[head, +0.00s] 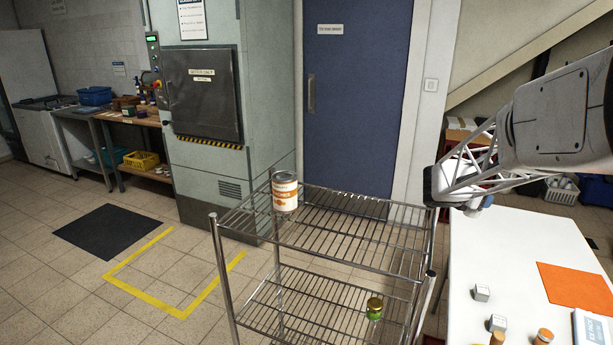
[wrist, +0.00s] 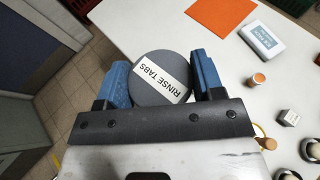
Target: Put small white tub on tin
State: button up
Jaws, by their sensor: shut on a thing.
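The tin (head: 285,192), white and orange with a metal top, stands upright at the back left of the rack's upper shelf. My gripper (wrist: 158,80) has its two blue fingers on either side of a round tub (wrist: 150,66) and is shut on it. From above, only the tub's dark grey lid with a white "RINSE TABS" label shows; its side is hidden, so I cannot see whether it is white. In the head view my arm is right of the tin, near the table's left edge, and the tub is not clearly visible.
The wire rack (head: 340,228) has clear upper-shelf room right of the tin. A green jar with a gold lid (head: 374,308) is on its lower shelf. The white table (head: 480,250) holds an orange mat (head: 580,287), a white box (head: 592,328), small pale cubes and orange-topped jars.

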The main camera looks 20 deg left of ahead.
jog(key=a+r, duration=0.3)
jog(key=a, duration=0.5)
jog(key=a+r, duration=0.2)
jog(key=a, duration=0.5)
notch_tip(320, 180, up, 12)
jog(key=n+t+y, duration=0.2)
jog(key=n+y, duration=0.1)
send_over(284, 175)
jog(key=shift+f, duration=0.1)
jog(key=shift+f, duration=2.05)
jog(key=shift+f, duration=2)
jog(key=shift+f, duration=0.1)
